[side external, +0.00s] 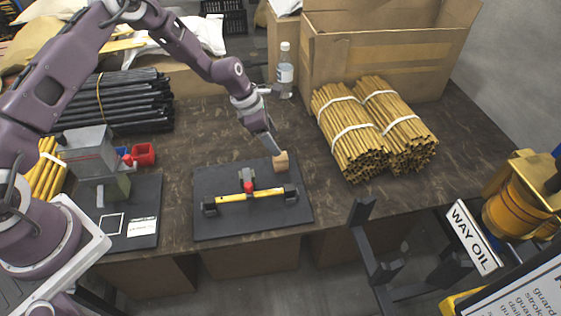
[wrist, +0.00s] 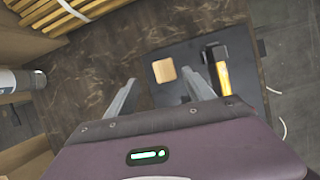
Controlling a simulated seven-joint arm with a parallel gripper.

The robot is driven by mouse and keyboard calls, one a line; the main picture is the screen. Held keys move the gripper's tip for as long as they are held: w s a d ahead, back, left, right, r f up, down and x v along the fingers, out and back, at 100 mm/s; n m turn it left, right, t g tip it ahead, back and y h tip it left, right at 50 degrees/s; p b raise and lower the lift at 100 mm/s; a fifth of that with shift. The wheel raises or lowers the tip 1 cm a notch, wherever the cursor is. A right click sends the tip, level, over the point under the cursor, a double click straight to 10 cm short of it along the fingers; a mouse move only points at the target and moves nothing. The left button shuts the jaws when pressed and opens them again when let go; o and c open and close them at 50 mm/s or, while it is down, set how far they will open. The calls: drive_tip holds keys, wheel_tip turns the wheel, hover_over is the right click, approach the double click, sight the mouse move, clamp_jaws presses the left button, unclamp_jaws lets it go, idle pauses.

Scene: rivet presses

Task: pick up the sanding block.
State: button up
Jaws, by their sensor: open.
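The sanding block, a small tan wooden block (side external: 281,161), sits at the upper right edge of the black mat (side external: 220,222). In the wrist view the block (wrist: 164,70) appears at the mat's corner, just beyond and between my two fingertips. My gripper (side external: 273,149) points down at the block from the upper left, its fingertips very close to it. In the wrist view my gripper (wrist: 160,77) has its fingers spread wide with nothing held between them. I cannot tell whether a fingertip touches the block.
A yellow bar tool with black ends (side external: 235,197) lies on the mat near the block. Bundled tan rods (side external: 350,135) lie to the right, black rods (side external: 120,103) at the left. A bottle (side external: 285,72) and cardboard box (side external: 385,65) stand behind. Bare table surrounds the mat's right side.

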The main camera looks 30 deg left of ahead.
sight(280, 159)
drive_tip(key=shift+n, duration=0.4)
drive_tip(key=x, duration=0.6)
drive_tip(key=s+x, duration=0.1)
drive_tip(key=x, duration=0.2)
drive_tip(key=shift+s+a+f, duration=0.15)
drive_tip(key=shift+a+f, duration=0.05)
clamp_jaws()
